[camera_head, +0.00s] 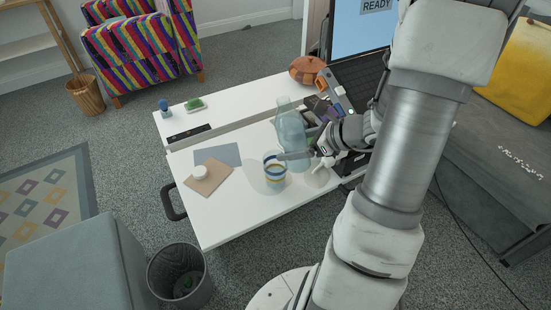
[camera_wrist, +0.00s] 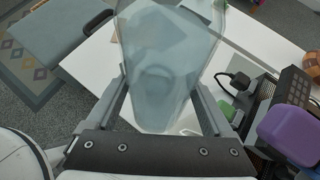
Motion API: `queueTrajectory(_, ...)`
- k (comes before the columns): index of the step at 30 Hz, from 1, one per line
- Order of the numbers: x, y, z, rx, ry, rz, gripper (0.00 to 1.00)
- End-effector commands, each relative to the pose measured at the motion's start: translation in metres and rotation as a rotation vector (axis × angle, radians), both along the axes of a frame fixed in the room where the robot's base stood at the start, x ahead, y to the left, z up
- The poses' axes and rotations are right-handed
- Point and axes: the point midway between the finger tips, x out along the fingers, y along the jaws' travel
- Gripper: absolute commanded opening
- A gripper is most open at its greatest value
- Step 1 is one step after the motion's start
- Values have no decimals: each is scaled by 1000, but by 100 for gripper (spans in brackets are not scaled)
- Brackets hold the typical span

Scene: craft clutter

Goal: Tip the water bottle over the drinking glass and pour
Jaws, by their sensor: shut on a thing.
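The water bottle (camera_head: 291,128) is translucent pale blue and fills much of the wrist view (camera_wrist: 165,55). My gripper (camera_head: 295,154) is shut on it, with one finger on each side in the wrist view (camera_wrist: 162,88). In the head view the bottle looks near upright; I cannot tell whether its base touches the table. The drinking glass (camera_head: 274,168), clear with yellow and blue bands, stands on the white table (camera_head: 235,215) just in front and left of the bottle. The glass cannot be made out clearly in the wrist view.
A grey-blue sheet (camera_head: 217,153) and a tan card (camera_head: 209,178) with a small white round item (camera_head: 199,172) lie left of the glass. Dark clutter and a purple block (camera_wrist: 288,132) crowd the right. The table's front left is clear.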

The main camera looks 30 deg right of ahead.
Motion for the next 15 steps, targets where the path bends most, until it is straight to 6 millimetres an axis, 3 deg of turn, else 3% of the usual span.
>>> queueTrajectory(4,8,5,23,39,-60,0,0)
queueTrajectory(15,7,5,26,35,-53,1,0)
